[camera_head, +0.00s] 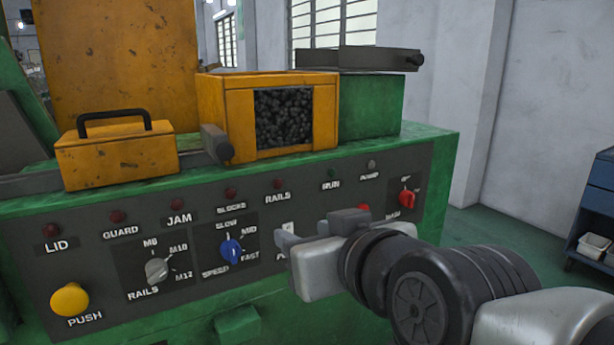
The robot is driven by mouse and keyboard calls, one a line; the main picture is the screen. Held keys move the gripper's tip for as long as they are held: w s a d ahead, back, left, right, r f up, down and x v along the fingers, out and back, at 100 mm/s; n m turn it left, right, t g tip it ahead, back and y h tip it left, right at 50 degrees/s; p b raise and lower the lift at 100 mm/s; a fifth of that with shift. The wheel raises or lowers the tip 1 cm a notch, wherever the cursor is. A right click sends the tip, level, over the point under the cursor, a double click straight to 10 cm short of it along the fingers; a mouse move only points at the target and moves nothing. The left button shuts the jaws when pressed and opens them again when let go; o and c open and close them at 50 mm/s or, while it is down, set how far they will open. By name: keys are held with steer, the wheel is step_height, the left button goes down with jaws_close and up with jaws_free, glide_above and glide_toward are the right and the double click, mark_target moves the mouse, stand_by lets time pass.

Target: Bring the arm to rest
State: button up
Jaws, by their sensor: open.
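My gripper (283,242) is at the end of my arm, which reaches in from the lower right. It is in front of the grey control panel (110,262) of the green machine, to the right of the blue speed knob (231,250). Its jaws are open and I see nothing between them. It hides part of the panel, including most of a label and whatever is at that spot. I cannot tell whether the fingertips touch the panel.
The panel also carries a yellow push button (70,300), a grey rails knob (157,270) and a red main switch (406,198). An orange bin of dark parts (210,100) and an orange lid with a handle (118,155) sit above. A blue cabinet (598,200) stands at right.

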steer(key=s+d+f+m+g+h, duration=0.35)
steer(key=d+f, duration=0.25)
steer(key=d, duration=0.2)
steer(key=s+d+f+m+g+h, duration=0.2)
steer(key=s+d+f+g, duration=0.15)
steer(key=d+f, duration=0.3)
step_height(320, 180, up, 26)
steer(key=s+p, duration=0.1)
steer(key=p, duration=2.4)
steer(key=shift+s+d+f, duration=0.15)
steer(key=shift+s+d, duration=0.1)
steer(key=shift+d, duration=0.2)
steer(key=shift+n+h, duration=0.25)
